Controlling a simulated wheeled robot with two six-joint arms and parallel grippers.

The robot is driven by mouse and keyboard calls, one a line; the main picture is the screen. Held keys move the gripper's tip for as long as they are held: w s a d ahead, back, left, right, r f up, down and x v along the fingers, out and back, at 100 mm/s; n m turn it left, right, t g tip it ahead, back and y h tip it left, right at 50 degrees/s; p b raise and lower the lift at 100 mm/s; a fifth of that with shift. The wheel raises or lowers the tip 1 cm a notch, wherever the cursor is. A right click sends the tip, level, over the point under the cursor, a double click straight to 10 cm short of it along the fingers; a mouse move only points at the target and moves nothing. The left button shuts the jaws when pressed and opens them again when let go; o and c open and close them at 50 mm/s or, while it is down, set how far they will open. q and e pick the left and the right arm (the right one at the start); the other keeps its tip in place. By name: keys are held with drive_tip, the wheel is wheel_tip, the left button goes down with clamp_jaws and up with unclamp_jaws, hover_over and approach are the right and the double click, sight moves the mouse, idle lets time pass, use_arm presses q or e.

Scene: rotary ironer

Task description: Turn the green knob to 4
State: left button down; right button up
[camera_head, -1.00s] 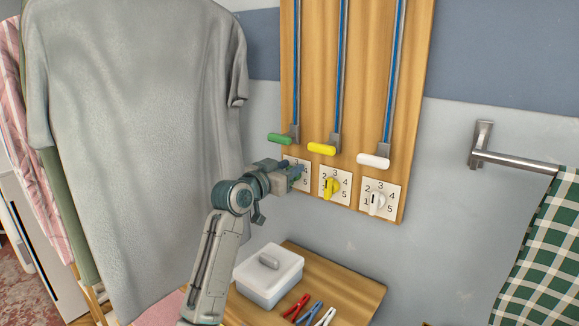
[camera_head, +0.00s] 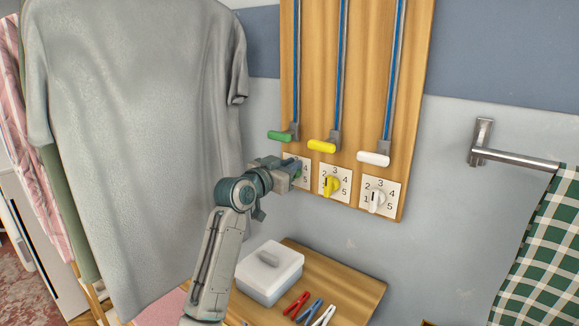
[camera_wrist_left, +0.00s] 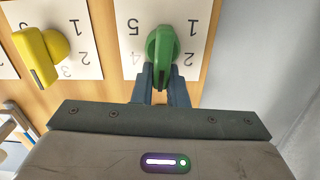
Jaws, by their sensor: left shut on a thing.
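The green knob (camera_wrist_left: 163,48) is on a white dial plate at the top centre of the left wrist view, where the numbers appear upside down. My left gripper (camera_wrist_left: 161,84) is shut on its raised ridge, one finger on each side. The ridge runs nearly straight down the picture, between the 4 and the 2. The 3 is hidden behind the fingers, and the exact setting cannot be told. In the head view my left gripper (camera_head: 296,171) covers most of the green knob's dial plate (camera_head: 304,183). My right gripper is not in view.
The yellow knob (camera_head: 331,186) and white knob (camera_head: 375,201) are to the right on the same wooden board. Green (camera_head: 280,136), yellow (camera_head: 321,146) and white (camera_head: 373,159) lever handles hang above. A lidded box (camera_head: 268,275) and several clothespins (camera_head: 311,308) lie on a shelf below.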

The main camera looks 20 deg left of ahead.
use_arm(q)
drive_tip(key=shift+s+d+f+m, duration=0.1)
drive_tip(key=shift+d+m, duration=0.2)
drive_tip(key=shift+m, duration=0.8)
drive_tip(key=m+b, duration=0.1)
drive_tip(key=m, duration=0.1)
drive_tip(key=d+m+b, duration=0.1)
drive_tip(key=m, duration=0.2)
drive_tip(key=f+m+b, duration=0.1)
drive_tip(key=m, duration=0.1)
drive_tip(key=shift+s+d, duration=0.2)
drive_tip(key=shift+s, duration=0.05)
drive_tip(key=shift+d+f+m, duration=0.1)
drive_tip(key=shift+f+m, duration=0.05)
drive_tip(key=shift+m, duration=0.85)
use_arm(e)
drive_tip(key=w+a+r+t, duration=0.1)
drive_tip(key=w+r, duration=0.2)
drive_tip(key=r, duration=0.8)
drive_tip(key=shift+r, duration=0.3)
use_arm(q)
drive_tip(key=c, duration=1.4)
unclamp_jaws()
drive_tip(key=shift+c, duration=0.2)
